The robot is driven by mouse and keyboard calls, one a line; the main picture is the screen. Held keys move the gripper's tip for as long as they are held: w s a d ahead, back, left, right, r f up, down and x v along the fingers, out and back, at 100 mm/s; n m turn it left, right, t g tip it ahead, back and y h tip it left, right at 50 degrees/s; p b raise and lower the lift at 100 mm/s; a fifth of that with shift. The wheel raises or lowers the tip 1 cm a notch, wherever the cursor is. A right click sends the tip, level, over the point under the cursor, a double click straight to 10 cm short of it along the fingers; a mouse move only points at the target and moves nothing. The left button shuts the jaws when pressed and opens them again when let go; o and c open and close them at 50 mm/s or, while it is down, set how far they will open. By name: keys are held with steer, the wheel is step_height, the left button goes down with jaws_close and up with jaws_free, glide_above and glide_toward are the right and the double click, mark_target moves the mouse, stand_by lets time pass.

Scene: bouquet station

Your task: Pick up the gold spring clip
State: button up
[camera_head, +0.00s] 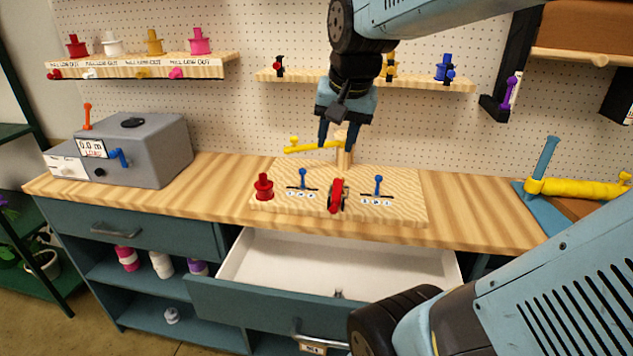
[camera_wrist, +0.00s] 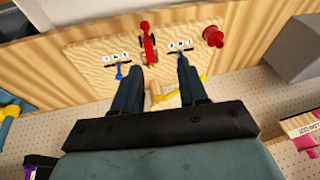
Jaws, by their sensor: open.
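A gold clip-like piece (camera_head: 390,67) sits on the middle wall shelf, partly hidden behind my arm; its details are too small to tell. My gripper (camera_head: 338,143) hangs pointing down over the back of the wooden board, below and to the left of that piece. In the wrist view my gripper (camera_wrist: 159,66) also shows open over the board, and the gold piece is not seen there.
The middle shelf (camera_head: 425,84) also holds red and blue (camera_head: 445,67) pieces. A yellow lever (camera_head: 312,147) on a wooden post (camera_head: 344,157) stands close to my fingers. The board (camera_head: 405,209) carries a red spool (camera_head: 263,187), a red clamp (camera_head: 338,195) and blue levers. An open drawer (camera_head: 260,258) juts out below.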

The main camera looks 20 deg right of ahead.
steer(key=w+d+f+m+g, duration=0.2)
steer(key=w+d+f+m, duration=0.25)
steer(key=w+m, duration=0.35)
steer(key=w+d+f+m+g, duration=0.2)
steer(key=w+d+f+m, duration=0.1)
steer(key=w+d+m, duration=0.5)
steer(key=shift+n, duration=0.5)
steer(key=f, duration=0.4)
steer(key=a+f, duration=0.1)
steer(key=f, duration=0.4)
steer(key=w+a+f, duration=0.1)
steer(key=f, duration=0.4)
steer(key=shift+c, duration=0.3)
steer(key=c, duration=0.7)
step_height(320, 180, up, 10)
steer(key=shift+a+f, duration=0.1)
steer(key=shift+f, duration=0.05)
steer(key=shift+a+f+n+g+h, duration=0.15)
steer(key=shift+f+h, duration=0.45)
steer(key=shift+f, duration=1.65)
steer(key=shift+a+f+n+g+h, duration=0.15)
steer(key=shift+f+h, duration=0.45)
steer(key=shift+f, duration=1.65)
steer(key=shift+f, duration=0.15)
